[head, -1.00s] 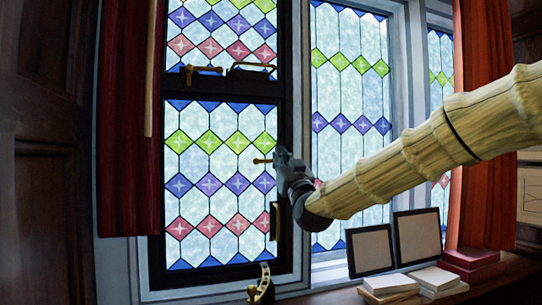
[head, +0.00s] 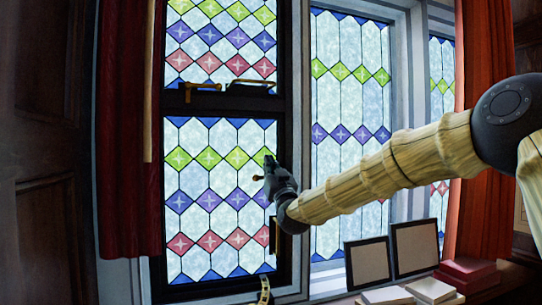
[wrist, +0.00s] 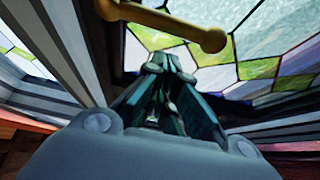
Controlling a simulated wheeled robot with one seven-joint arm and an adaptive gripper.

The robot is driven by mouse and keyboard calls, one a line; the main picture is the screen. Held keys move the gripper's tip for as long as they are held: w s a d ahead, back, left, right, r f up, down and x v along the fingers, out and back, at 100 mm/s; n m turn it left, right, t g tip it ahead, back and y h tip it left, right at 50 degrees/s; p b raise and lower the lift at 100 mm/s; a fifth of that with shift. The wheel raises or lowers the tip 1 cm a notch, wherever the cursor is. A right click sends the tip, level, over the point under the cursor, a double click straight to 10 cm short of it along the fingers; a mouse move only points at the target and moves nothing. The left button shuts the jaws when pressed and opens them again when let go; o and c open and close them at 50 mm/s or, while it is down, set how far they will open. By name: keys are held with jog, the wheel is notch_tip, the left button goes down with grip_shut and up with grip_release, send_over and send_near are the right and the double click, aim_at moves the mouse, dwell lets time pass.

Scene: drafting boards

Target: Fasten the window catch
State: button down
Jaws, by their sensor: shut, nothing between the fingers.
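The window catch (head: 258,178) is a small brass lever on the right stile of the dark-framed window (head: 284,130). Only its knobbed left end shows in the head view; my gripper hides the rest. In the wrist view the brass catch (wrist: 165,22) crosses the top of the picture, with its round knob over the glass. My gripper (head: 270,160) is shut and empty, at the stile just right of the knob. In the wrist view its fingertips (wrist: 168,63) are together, just below the lever in the picture; whether they touch it I cannot tell.
A brass stay (head: 264,290) is at the bottom. Picture frames (head: 415,247) and books (head: 432,290) stand on the sill at right. Red curtains (head: 128,130) hang at both sides.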

jog(key=shift+w+f+p, duration=0.1)
jog(key=shift+f+p, duration=0.25)
jog(key=shift+f, duration=0.45)
